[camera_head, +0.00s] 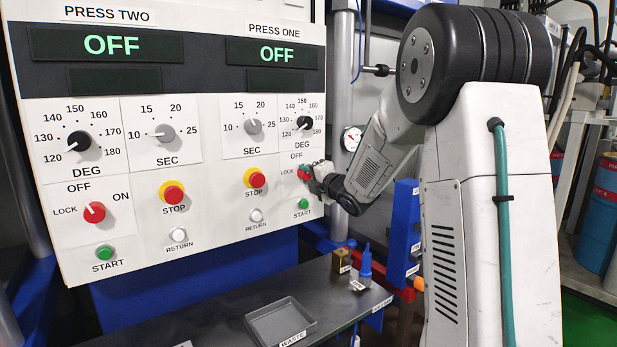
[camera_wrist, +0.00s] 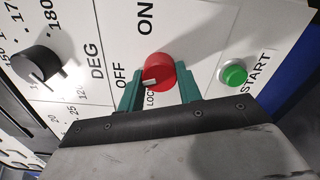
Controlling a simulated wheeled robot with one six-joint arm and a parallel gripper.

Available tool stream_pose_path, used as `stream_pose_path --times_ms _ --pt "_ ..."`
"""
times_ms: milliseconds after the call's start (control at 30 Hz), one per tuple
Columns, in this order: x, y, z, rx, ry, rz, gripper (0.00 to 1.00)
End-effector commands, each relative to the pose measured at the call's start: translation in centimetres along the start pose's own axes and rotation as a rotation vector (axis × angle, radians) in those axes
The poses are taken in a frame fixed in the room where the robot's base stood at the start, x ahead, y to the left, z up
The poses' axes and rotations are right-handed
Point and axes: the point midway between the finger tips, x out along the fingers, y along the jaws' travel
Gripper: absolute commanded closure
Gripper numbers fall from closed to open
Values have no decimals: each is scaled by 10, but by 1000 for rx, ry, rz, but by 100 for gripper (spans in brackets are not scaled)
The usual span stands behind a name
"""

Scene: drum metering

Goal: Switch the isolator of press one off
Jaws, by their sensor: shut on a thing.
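The isolator of press one is a red knob (camera_head: 303,174) on the right of the panel, with LOCK, OFF and ON marks around it. It also shows in the wrist view (camera_wrist: 161,68), where its white pointer lies between OFF and LOCK. My gripper (camera_head: 310,176) reaches it from the right. In the wrist view, the green fingers of my gripper (camera_wrist: 160,87) stand on either side of the knob, shut on it. The press one display (camera_head: 277,54) reads OFF. In the head view, my gripper partly hides the knob and the ON mark.
The green START button (camera_head: 303,204) sits just below the knob, and a black DEG dial (camera_head: 304,123) above it. The red STOP button (camera_head: 256,180) is to the left. Press two has a similar red isolator (camera_head: 95,212). A grey tray (camera_head: 281,322) rests on the shelf below.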

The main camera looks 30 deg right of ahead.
Motion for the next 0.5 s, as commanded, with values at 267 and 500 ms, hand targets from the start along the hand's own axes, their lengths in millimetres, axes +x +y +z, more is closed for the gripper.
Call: stream_pose_path --times_ms 267,500 --pt "0 -2 -1 2 2 -3 44" --pt "-1 -1 0 1 1 -1 44"
